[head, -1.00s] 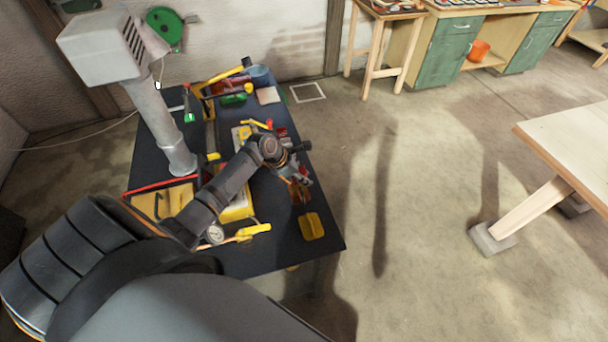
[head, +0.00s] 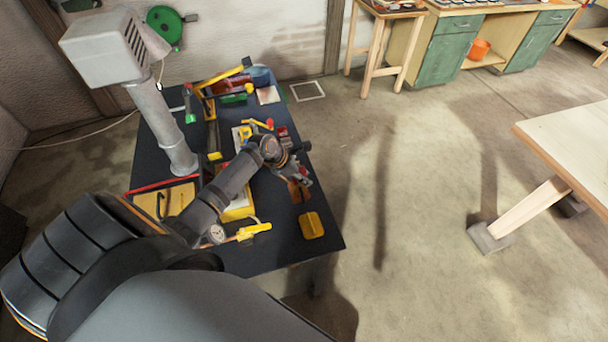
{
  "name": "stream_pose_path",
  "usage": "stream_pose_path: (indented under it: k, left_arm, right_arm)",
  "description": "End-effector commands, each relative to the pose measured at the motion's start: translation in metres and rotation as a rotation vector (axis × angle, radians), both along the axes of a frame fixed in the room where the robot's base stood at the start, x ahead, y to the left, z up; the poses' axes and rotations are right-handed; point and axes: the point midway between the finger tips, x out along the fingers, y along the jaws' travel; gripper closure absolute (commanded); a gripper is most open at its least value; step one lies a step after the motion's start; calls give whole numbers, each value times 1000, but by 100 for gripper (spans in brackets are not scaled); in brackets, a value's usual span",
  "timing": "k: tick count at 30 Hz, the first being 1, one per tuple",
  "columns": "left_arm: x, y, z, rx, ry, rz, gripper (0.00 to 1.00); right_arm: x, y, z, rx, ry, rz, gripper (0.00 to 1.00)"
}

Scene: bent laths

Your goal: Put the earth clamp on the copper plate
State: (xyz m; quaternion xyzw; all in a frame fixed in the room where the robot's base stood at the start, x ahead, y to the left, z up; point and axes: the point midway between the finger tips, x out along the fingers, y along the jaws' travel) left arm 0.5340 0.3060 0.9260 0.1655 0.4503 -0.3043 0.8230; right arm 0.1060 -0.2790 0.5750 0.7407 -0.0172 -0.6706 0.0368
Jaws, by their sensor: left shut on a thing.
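My left gripper (head: 300,179) is over the right side of the dark table, low near its top. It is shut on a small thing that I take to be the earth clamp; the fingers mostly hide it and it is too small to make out. A copper-brown plate (head: 296,194) shows just below the fingers in the picture. I cannot tell whether the held thing touches it. My right gripper is not in view.
On the dark table (head: 280,255) lie a yellow box (head: 311,226), a gauge (head: 216,233) with a yellow-handled tool (head: 254,231), and a yellow tray (head: 163,201). A grey column (head: 163,128) stands at the left. Clutter fills the far end.

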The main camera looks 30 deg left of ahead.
Motion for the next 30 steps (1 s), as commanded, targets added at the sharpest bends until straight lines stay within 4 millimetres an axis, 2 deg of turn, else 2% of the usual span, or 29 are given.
stream_pose_path:
  k: [11, 12, 18, 26, 30]
  left_arm:
    - [1, 0, 0, 0, -2, 0, 100]
    - [1, 0, 0, 0, -2, 0, 67]
    - [0, 0, 0, 0, -1, -1, 42]
    - [-1, 0, -1, 0, 1, -1, 42]
    - [-5, 6, 9, 3, -2, 0, 42]
  right_arm:
    - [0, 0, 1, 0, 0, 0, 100]
    - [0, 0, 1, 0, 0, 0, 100]
    - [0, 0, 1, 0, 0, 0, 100]
    - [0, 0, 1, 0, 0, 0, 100]
    - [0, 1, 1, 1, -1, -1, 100]
